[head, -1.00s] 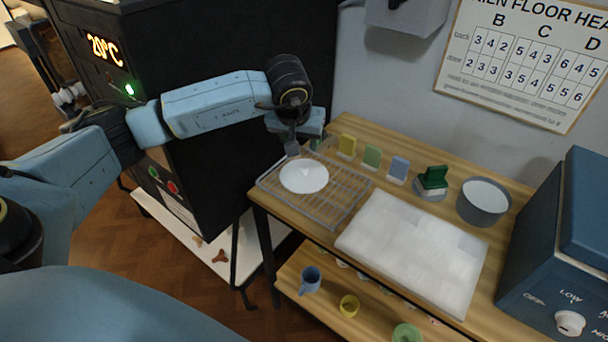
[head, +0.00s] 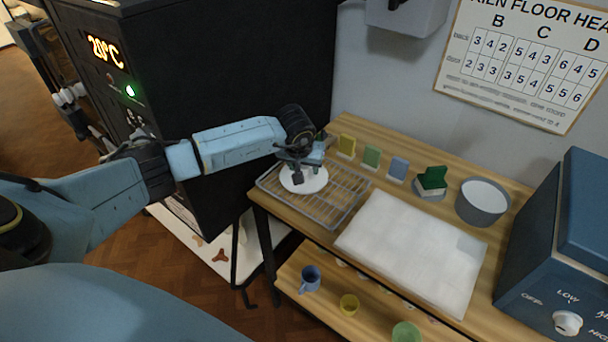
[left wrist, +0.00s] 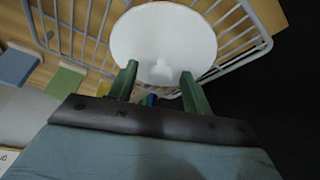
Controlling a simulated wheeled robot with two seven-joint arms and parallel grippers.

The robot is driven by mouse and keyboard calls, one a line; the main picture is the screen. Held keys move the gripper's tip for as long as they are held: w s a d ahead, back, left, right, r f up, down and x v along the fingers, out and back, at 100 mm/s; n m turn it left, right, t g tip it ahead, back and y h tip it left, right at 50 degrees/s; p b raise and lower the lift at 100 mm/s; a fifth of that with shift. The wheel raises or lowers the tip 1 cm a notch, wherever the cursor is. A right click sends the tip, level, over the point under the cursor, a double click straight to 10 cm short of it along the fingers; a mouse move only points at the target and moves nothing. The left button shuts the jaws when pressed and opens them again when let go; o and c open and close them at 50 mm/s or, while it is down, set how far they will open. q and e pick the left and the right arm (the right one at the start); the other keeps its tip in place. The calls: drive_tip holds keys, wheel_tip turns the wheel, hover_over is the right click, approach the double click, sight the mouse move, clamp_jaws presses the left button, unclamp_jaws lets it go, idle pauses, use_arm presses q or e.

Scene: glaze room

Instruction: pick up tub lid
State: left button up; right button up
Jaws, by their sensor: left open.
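The tub lid (head: 312,187) is a white round disc lying on the wire rack (head: 345,203) at the table's left end. In the left wrist view the lid (left wrist: 163,30) shows a small white knob (left wrist: 161,72) near the finger tips. My left gripper (head: 307,173) is over the lid and hides part of it in the head view. In the left wrist view its two green fingers (left wrist: 160,85) are apart, one to each side of the knob's line. Whether they touch the knob I cannot tell. My right gripper is not in view.
A grey tub (head: 483,203) with a white inside stands at the back right. Several coloured tiles (head: 371,157) stand along the back edge. A white slab (head: 410,250) covers the table's middle. A black kiln (head: 230,90) stands close on the left, a blue box (head: 560,260) on the right.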

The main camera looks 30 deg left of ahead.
use_arm(q)
clamp_jaws()
idle(0.3)
